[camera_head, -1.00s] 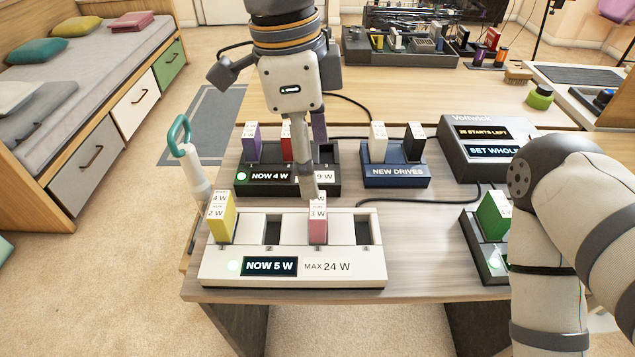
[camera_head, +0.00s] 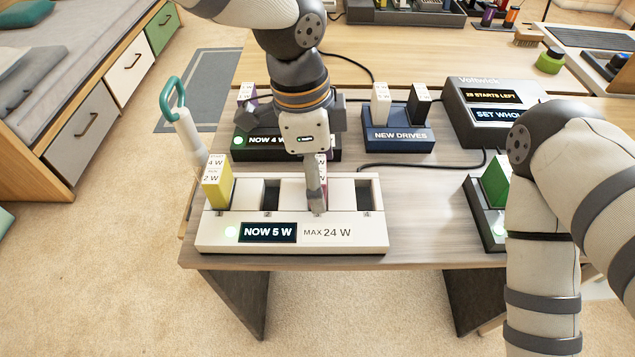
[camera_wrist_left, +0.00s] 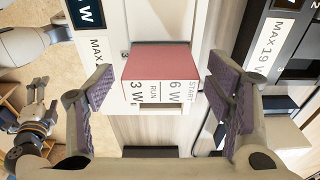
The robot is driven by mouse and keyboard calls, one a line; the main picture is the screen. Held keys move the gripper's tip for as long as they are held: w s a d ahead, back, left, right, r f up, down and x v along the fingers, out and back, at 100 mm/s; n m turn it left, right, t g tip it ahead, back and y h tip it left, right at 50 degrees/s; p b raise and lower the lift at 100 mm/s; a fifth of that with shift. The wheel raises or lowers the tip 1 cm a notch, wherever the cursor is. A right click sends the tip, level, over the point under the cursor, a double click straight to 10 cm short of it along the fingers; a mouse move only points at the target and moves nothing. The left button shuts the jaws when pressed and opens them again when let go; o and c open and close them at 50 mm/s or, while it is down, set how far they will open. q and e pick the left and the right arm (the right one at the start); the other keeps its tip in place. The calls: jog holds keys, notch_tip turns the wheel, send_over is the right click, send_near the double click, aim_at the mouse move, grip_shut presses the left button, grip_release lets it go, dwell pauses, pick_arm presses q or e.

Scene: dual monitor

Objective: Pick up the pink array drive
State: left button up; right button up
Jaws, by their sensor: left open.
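The pink array drive (camera_wrist_left: 160,62) stands in a slot of the white dock (camera_head: 368,235), whose display reads NOW 5 W. Its label reads START 6 W, RUN 3 W. My left gripper (camera_head: 317,205) is over the dock and hides most of the drive in the head view. In the left wrist view my left gripper (camera_wrist_left: 162,90) is open, with one finger on each side of the drive and a gap on both sides. My right arm comes in at the right, but its gripper is out of view.
Behind are a dark dock (camera_head: 240,153) and the blue NEW DRIVES holder (camera_head: 398,138). A green drive (camera_head: 497,181) stands at right. A teal-handled tool (camera_head: 178,105) is at the table's left edge.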

pick_arm(q)
jog(key=c, duration=1.2)
jog(key=shift+c, duration=0.2)
